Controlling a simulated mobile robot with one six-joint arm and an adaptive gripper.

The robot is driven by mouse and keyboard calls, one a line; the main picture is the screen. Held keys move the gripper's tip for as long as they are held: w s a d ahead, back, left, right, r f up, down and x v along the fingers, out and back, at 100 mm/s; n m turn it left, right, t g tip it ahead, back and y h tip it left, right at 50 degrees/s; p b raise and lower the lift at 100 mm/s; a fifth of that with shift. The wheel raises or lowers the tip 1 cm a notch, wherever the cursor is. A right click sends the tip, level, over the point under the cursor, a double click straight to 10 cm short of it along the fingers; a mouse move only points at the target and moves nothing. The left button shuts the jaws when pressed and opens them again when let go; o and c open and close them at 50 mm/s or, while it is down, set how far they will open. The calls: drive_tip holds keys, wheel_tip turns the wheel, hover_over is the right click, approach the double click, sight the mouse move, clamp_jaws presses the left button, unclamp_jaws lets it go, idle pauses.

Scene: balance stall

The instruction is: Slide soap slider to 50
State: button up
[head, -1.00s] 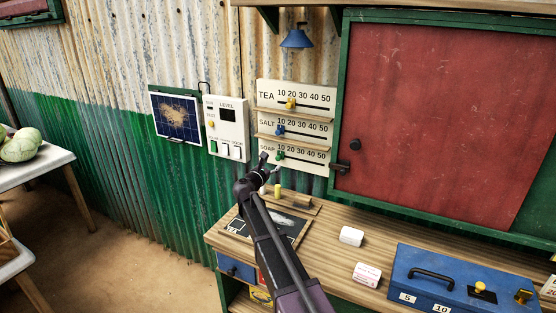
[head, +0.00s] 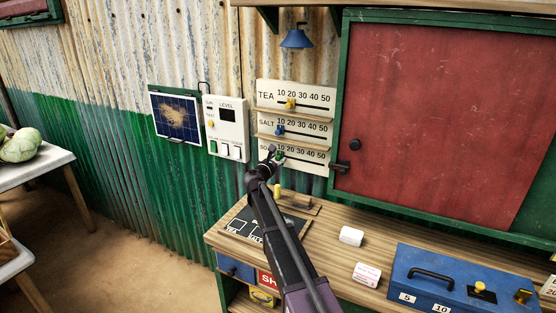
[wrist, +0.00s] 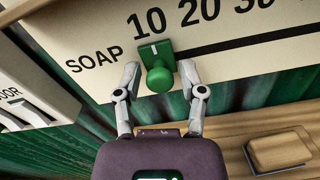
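The soap slider is a green round knob on a green plate (wrist: 158,75), on the lowest row of the cream panel (wrist: 240,65). It sits under the 10 mark at the left end of its dark slot. In the head view the green slider (head: 281,155) is partly covered by my gripper (head: 272,155). In the wrist view my gripper (wrist: 158,73) is open, with one finger left and one finger right of the knob. A small gap shows on each side, so the fingers do not appear to press on it.
The tea slider (head: 290,103) is yellow and the salt slider (head: 279,131) is blue, on rows above. A LEVEL box (head: 228,128) with switches is left of the panel. Below is a wooden counter (head: 325,250) with a blue cash box (head: 455,275). The slot right of the knob is clear.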

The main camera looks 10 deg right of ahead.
clamp_jaws()
